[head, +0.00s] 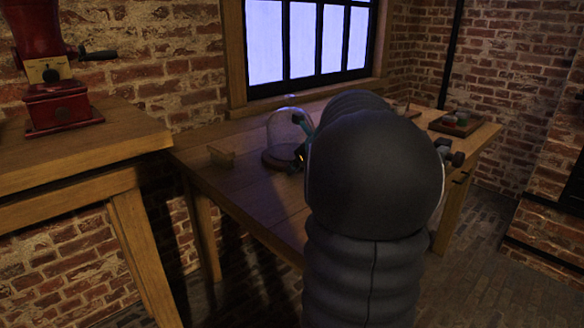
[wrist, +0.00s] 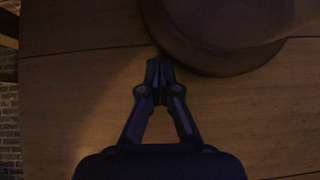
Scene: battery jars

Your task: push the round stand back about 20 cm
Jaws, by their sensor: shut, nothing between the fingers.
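The round stand (head: 277,160) is a dark wooden disc with a clear glass dome (head: 288,131) over it. It rests on the wooden table (head: 222,189) below the window. In the wrist view the stand (wrist: 205,60) fills the top, its near rim curving down. My gripper (wrist: 159,66) is shut and empty, its fingertips at the left part of the stand's near rim; I cannot tell whether they touch it. In the head view my dark arm hides the middle of the table, and part of my gripper (head: 299,158) shows just right of the stand.
A tray (head: 464,123) with small items lies at the table's far right. A red grinder (head: 57,93) stands on a separate bench at left. The window wall is behind the table.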

